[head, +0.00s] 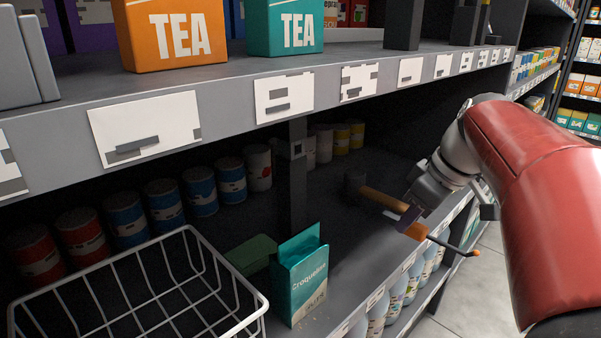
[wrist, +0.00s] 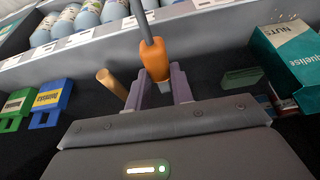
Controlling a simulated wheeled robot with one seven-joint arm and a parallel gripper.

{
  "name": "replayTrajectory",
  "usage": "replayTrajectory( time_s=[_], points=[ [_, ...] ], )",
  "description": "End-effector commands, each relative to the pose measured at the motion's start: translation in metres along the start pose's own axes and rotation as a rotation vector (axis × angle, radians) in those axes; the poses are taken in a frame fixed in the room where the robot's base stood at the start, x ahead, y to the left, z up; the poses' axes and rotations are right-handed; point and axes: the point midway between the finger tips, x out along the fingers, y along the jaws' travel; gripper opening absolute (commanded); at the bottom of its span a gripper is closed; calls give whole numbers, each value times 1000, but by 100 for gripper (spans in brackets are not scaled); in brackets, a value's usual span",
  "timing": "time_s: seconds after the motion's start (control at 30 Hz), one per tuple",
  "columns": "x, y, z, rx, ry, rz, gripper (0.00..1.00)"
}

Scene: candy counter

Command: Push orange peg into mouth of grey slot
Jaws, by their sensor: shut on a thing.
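The orange peg (head: 417,231) has an orange body, a thin grey rod and an orange tip. My gripper (head: 408,217) is shut on its orange body, inside the lower shelf near the front edge. In the wrist view the peg (wrist: 157,60) sits between the two purple fingers of my gripper (wrist: 162,88), its rod pointing to the top of the picture. A small grey bracket with a dark opening, probably the grey slot (head: 291,150), is on the dark upright post at left, well apart from the peg. I cannot see into its mouth.
A wooden-handled mallet (head: 384,199) lies by the gripper. Cans line the back. The upper shelf edge (head: 230,105) overhangs. The shelf's middle is clear.

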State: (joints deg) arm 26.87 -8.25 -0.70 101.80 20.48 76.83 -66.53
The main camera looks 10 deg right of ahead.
Motion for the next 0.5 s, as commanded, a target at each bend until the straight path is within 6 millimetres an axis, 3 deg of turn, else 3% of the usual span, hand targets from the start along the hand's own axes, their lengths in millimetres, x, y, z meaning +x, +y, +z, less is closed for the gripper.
replayTrajectory(
  time_s=[0.17,0.5],
  points=[
    [14,0,-31,-6,-1,-3,0],
    [49,0,-117,-6,0,-4,0]
  ],
)
